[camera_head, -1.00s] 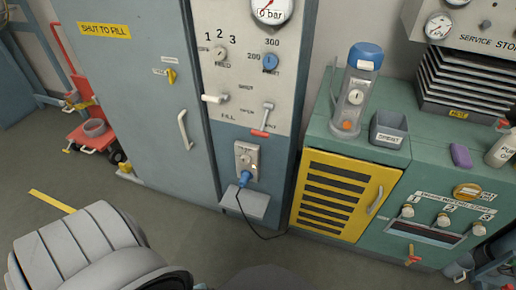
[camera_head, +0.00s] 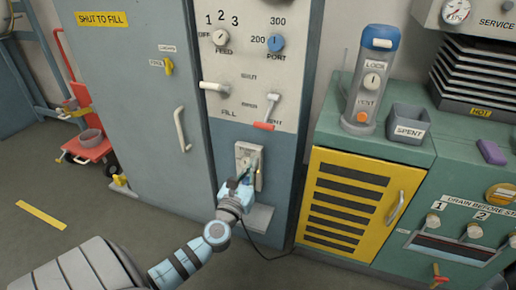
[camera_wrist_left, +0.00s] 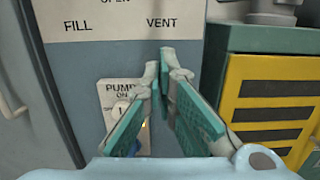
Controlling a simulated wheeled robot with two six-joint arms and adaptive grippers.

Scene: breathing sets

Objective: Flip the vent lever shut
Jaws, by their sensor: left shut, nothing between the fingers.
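The vent lever (camera_head: 271,110) is on the pale upper panel, right of the fill lever (camera_head: 214,87). Its arm hangs down from its pivot to a red grip, near the "OPEN" and "VENT" lettering. The fill lever's pale handle lies level. My left gripper (camera_head: 243,178) is in front of the pump switch plate (camera_head: 246,152), below the red grip and apart from it. In the left wrist view my gripper's teal-padded fingers (camera_wrist_left: 162,66) have their tips close together, with nothing between them. That view shows the "FILL" and "VENT" lettering but not the vent lever. My right gripper is out of view.
A yellow louvred door (camera_head: 350,208) and green cabinet (camera_head: 408,152) stand to the right, with a blue-capped canister (camera_head: 371,85) and a "SPENT" bin (camera_head: 405,125) on top. A grey door (camera_head: 135,130) is left. A dark cable hangs below the pump plate.

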